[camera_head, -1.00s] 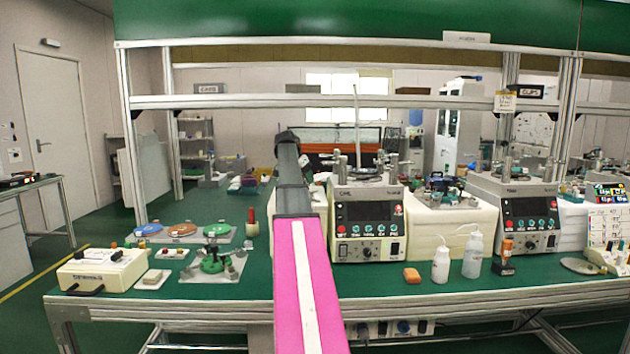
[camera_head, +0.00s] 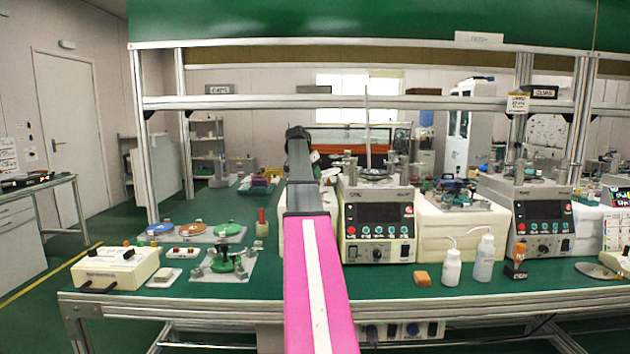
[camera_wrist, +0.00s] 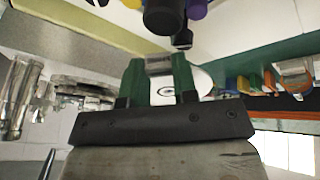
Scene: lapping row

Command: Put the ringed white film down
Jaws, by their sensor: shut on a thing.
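The ringed white film (camera_wrist: 204,82) shows in the wrist view as a pale disc with dark ring marks, partly behind the fingers. My gripper (camera_wrist: 159,72) has green fingers and is shut on it, with a small grey block also visible between the fingertips. The film is held up near the dark jaw body.
A shelf rail (camera_head: 350,102) spans above. Bare green top lies at the front between my arm and the orange block.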

